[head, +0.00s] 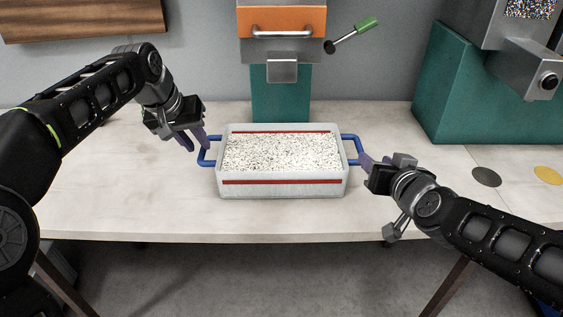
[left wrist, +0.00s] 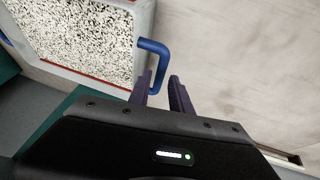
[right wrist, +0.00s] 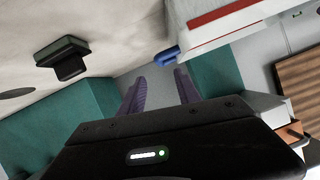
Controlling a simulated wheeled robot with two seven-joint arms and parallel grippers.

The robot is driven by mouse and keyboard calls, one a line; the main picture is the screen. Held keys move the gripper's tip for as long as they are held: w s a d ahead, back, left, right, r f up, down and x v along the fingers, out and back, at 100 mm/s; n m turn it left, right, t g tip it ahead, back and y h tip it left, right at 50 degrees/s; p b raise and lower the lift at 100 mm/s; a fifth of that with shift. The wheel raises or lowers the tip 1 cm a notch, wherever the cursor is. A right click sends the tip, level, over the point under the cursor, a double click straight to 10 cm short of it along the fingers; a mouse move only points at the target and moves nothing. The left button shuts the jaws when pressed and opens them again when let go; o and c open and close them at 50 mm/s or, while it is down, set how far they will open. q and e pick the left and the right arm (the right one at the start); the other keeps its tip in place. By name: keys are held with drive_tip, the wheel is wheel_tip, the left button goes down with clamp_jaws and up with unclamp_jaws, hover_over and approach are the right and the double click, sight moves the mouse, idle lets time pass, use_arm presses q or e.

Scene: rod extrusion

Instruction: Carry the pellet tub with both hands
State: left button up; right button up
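The pellet tub (head: 284,189) is a pale grey-white box with red stripes, filled with speckled pellets. It appears to rest level on the table, with a blue handle on each side. My left gripper (head: 194,141) is open at the left handle (head: 202,158). In the left wrist view the handle's (left wrist: 155,46) end reaches toward the gap between the parted fingers (left wrist: 160,92). My right gripper (head: 374,161) is at the right handle (head: 357,146). In the right wrist view its fingers (right wrist: 161,90) are apart, with the blue handle (right wrist: 167,56) just beyond them.
The table (head: 110,195) has free room left of the tub, and its front edge lies close before it. A teal machine with an orange panel (head: 282,22) stands behind. Another teal machine (head: 470,100) stands at right, near a dark disc (head: 486,177) and a yellow disc (head: 548,175).

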sight(360, 146)
use_arm(q)
drive_tip(key=x, duration=0.7)
drive_tip(key=shift+w+f, duration=0.15)
drive_tip(key=shift+f, duration=0.25)
use_arm(e)
drive_tip(key=x, duration=1.2)
use_arm(q)
drive_tip(key=shift+c, duration=0.3)
use_arm(e)
drive_tip(key=shift+s, duration=0.1)
drive_tip(key=shift+c, duration=0.2)
use_arm(q)
drive_tip(key=c, duration=0.4)
use_arm(e)
drive_tip(key=c, duration=0.4)
use_arm(q)
clamp_jaws()
use_arm(e)
clamp_jaws()
use_arm(q)
drive_tip(key=shift+w+r, duration=0.1)
drive_tip(key=shift+r, duration=0.2)
use_arm(e)
drive_tip(key=shift+r, duration=0.25)
